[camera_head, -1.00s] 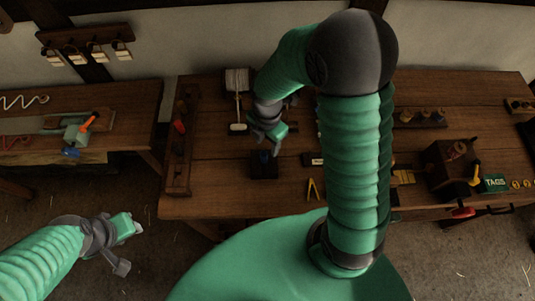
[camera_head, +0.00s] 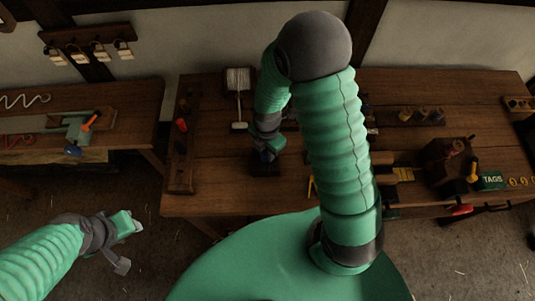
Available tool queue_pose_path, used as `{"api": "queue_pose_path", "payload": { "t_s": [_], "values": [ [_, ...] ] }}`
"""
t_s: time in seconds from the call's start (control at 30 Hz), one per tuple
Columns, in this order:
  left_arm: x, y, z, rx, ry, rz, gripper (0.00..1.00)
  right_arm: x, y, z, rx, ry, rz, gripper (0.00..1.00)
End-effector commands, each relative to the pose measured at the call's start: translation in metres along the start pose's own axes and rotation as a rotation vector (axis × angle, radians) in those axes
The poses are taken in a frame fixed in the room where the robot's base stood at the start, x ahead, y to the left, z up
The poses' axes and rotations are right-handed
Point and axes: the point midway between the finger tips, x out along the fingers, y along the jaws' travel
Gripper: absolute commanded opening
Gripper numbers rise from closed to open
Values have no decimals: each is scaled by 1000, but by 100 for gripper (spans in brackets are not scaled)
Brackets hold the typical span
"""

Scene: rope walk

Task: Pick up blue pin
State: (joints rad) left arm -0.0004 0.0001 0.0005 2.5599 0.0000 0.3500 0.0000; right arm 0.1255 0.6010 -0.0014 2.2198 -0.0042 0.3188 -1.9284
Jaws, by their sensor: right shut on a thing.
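The blue pin (camera_head: 267,157) shows only as a small dark blue patch at the fingers of my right gripper (camera_head: 267,155). That gripper points down over a small dark block (camera_head: 265,170) on the workbench and is shut on the pin. Most of the pin is hidden by the fingers, and I cannot tell whether it still sits in the block. My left gripper (camera_head: 128,243) hangs over the floor at the lower left, away from the bench, with its fingers apart and nothing seen between them.
A second bench (camera_head: 130,100) stands at the left. Bench left of the block is clear.

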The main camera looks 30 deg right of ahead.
Motion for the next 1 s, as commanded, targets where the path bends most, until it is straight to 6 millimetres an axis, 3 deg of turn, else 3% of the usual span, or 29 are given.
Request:
{"api": "queue_pose_path", "payload": {
  "t_s": [0.43, 0.8, 1.0],
  "values": [
    [0, 0, 0, -1, 0, 0, 36, -5, 1, 1, -1, 4, 2, 0],
    [4, 0, 1, -1, 0, 0, 36, -85, 1, 2, 0, 0, 4, 0],
    [-4, 0, -1, -1, 0, 0, 36, -104, 0, 2, 0, 3, -1, 0]
  ]
}}
